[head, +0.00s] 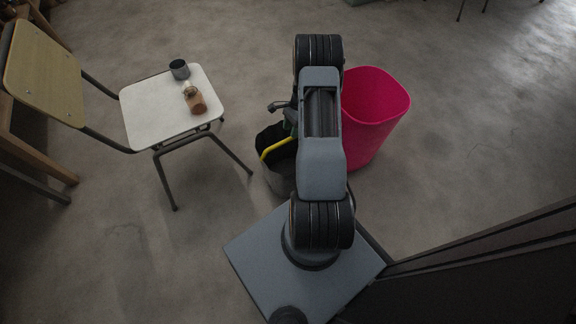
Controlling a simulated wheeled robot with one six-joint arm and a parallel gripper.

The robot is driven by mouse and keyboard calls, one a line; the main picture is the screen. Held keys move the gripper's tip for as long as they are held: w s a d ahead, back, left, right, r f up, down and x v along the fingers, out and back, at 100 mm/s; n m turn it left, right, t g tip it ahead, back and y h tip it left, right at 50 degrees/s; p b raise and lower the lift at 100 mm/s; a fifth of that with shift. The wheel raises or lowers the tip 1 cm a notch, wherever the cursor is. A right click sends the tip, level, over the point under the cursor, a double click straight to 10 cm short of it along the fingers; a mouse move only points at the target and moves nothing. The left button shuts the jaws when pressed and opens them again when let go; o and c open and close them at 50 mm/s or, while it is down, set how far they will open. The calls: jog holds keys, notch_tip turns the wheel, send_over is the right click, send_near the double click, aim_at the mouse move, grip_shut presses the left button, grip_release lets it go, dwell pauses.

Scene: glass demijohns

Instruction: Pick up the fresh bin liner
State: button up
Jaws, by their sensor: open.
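A dark bag-like thing (270,138) with a yellow band along its edge shows left of my arm, in or over a grey container (273,180). I cannot tell whether it is the fresh bin liner; no other liner is plain in view. A tall pink bin (378,105) stands on the floor right of my arm, partly hidden by it. My gripper (280,106) seems to be the small dark part left of the arm, above the dark bag. It is open; its fingertips are hard to make out.
A chair with a white seat (150,118) stands to the left, carrying a grey cup (179,69) and a small brown-and-clear jar (194,99). A dark panel edge (480,262) lies at the lower right. The concrete floor is clear at far right and lower left.

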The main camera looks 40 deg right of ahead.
aim_at(289, 138)
jog(key=shift+b+x, duration=1.4)
jog(key=shift+x, duration=1.35)
jog(key=shift+d, duration=0.1)
jog(key=shift+c, duration=0.4)
grip_shut()
